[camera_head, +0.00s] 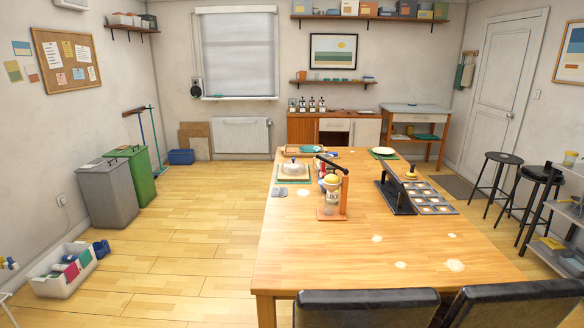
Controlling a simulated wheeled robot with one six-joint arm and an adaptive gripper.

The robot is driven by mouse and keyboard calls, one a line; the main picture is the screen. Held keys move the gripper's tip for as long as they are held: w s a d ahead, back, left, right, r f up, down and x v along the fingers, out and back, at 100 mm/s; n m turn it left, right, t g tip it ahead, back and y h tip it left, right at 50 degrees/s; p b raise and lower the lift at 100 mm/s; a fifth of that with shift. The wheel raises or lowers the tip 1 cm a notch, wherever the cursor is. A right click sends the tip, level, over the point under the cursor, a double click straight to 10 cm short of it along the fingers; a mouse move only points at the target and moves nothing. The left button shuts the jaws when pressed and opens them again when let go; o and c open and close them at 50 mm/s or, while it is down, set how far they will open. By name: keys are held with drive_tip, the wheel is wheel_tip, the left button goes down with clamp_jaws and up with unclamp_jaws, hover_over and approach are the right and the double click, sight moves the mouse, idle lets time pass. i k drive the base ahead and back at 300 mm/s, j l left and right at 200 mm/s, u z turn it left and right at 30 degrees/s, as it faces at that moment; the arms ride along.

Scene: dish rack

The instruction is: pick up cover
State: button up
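My gripper is not in view. The table (340,268) stands in the middle of the room. A white, rounded, lid-like piece with a small knob (292,167) sits on a green-edged board (280,178) at the table's far left; it may be the cover, but it is too small to be sure. A small yellow round piece with a dark top (411,174) sits at the far right, by a dark rack (397,197). Nothing is seen holding either piece.
A wooden stand with a dark top arm (344,192) and a pale jar (331,190) stand mid-table. A tray of square compartments (431,204) lies right of the dark rack. A green-rimmed plate (383,153) lies behind. Dark chairs (366,308) line the front edge; the table's front is mostly clear.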

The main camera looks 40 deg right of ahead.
sight(293, 167)
drive_tip(key=u, duration=1.05)
drive_tip(key=i+z, duration=0.2)
drive_tip(key=i, duration=0.35)
drive_tip(key=i+j+z, duration=0.2)
drive_tip(key=i, duration=0.3)
drive_tip(key=i+j+z, duration=0.1)
drive_tip(key=i+z, duration=0.15)
drive_tip(key=i, duration=0.3)
drive_tip(key=i+l+z, duration=0.2)
drive_tip(key=i+z, duration=0.15)
drive_tip(key=i, duration=0.65)
drive_tip(key=i+j+z, duration=0.1)
drive_tip(key=i+z, duration=0.25)
drive_tip(key=i, duration=1.7)
drive_tip(key=i+j+z, duration=0.1)
drive_tip(key=i, duration=0.95)
drive_tip(key=i+z, duration=0.1)
drive_tip(key=z, duration=0.3)
drive_tip(key=i+z, duration=0.1)
drive_tip(key=z, duration=0.3)
drive_tip(key=i+j+z, duration=0.1)
drive_tip(key=z, duration=0.7)
drive_tip(key=l+z, duration=0.1)
drive_tip(key=z, duration=0.5)
